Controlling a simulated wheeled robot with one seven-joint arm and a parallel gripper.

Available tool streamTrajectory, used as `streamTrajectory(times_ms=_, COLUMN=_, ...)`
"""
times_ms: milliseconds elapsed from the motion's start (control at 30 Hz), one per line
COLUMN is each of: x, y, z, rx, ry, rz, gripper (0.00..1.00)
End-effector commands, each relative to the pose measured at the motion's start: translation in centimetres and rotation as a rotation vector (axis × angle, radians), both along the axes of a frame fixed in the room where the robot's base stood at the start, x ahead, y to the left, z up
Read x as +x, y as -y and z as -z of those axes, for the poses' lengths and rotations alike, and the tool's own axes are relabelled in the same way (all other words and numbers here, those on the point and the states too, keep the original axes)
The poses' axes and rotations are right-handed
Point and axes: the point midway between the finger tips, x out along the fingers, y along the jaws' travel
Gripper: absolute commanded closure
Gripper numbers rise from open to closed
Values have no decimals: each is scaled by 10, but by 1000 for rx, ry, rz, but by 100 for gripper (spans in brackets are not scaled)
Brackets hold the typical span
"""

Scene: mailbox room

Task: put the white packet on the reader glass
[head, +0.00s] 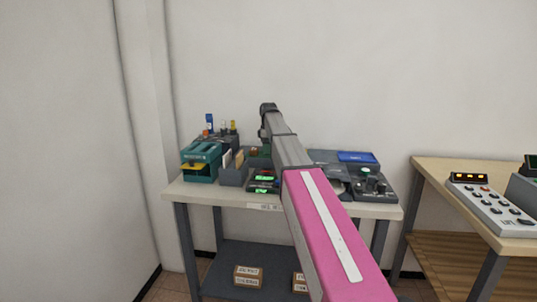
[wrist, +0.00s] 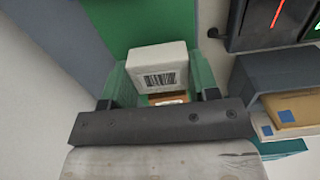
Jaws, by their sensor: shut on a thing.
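The white packet (wrist: 157,68) is a small pale block with a barcode on its facing side. In the wrist view it sits between the green fingers of my gripper (wrist: 160,80), which is shut on it. A dark panel with a glowing red line (wrist: 279,14) lies at the upper right of the wrist view, apart from the packet; it may be the reader glass, but I cannot be sure. In the head view my arm crosses the table, and the packet and fingertips cannot be made out.
A teal machine (head: 201,162) and a grey holder with envelopes (head: 233,172) stand on the left of the table (head: 240,197). The envelopes (wrist: 290,115) show right of my gripper. Dark devices (head: 368,184) and a blue pad (head: 357,157) crowd the right.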

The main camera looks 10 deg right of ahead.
Motion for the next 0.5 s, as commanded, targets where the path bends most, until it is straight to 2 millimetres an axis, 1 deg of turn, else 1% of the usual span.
streamTrajectory(times_ms=500, x=0, y=0, z=-27, rx=0, ry=0, rz=0, gripper=69)
